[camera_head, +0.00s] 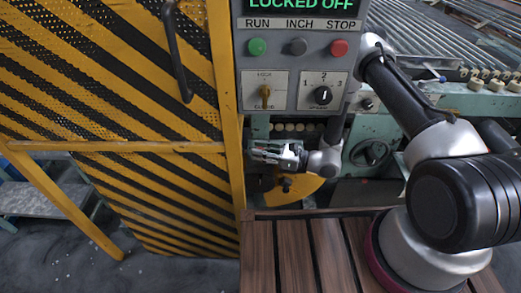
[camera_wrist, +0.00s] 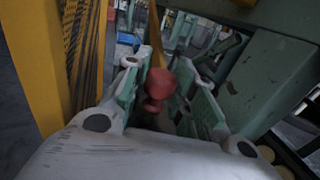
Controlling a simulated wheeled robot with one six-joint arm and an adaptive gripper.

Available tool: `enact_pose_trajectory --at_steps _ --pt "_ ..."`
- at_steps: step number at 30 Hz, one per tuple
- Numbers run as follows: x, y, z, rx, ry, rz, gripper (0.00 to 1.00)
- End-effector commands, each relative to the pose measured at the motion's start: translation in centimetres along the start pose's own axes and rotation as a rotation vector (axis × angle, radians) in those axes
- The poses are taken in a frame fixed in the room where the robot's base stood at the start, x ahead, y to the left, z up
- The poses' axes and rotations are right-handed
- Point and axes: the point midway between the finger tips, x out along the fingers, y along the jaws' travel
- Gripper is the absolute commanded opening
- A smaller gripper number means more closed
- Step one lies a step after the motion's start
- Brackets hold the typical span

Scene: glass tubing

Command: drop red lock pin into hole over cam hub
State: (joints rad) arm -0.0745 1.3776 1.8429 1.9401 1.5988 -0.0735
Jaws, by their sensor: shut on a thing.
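My gripper (camera_head: 266,152) is in front of the green machine, below the control panel, its fingers pointing left. In the wrist view its two green-padded fingers (camera_wrist: 170,80) are shut on the red lock pin (camera_wrist: 158,86), a knobbed piece that sits between the pads. I cannot make out the pin in the head view. A yellow plate (camera_head: 302,190), likely the cam, shows below my gripper, with a dark round hub (camera_head: 286,185) on it. The hole over the hub cannot be made out. The pin's lower end is hidden in the wrist view.
A yellow-and-black striped guard door (camera_head: 120,110) with a yellow post stands close on the left. The control panel (camera_head: 300,60) hangs above my gripper, reading "LOCKED OFF". A handwheel (camera_head: 370,153) is to the right. A slatted wooden surface (camera_head: 290,255) lies in front.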

Motion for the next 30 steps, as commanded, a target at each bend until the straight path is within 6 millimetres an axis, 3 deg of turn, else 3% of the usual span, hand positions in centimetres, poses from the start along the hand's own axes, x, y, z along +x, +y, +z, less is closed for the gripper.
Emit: enact_pose_trajectory --at_steps 6,7,10,22,30 --pt "0.0 0.0 -0.5 -0.001 0.0 0.0 0.02" --pt "0.0 -0.1 -0.5 -0.001 -0.001 0.0 0.32" --pt "0.0 0.0 -0.5 -0.001 0.0 0.0 0.5" --pt "-0.6 -0.1 -0.5 0.001 0.001 -0.002 0.51" --pt "-5.9 -0.2 -0.5 0.002 0.001 -0.006 0.51"
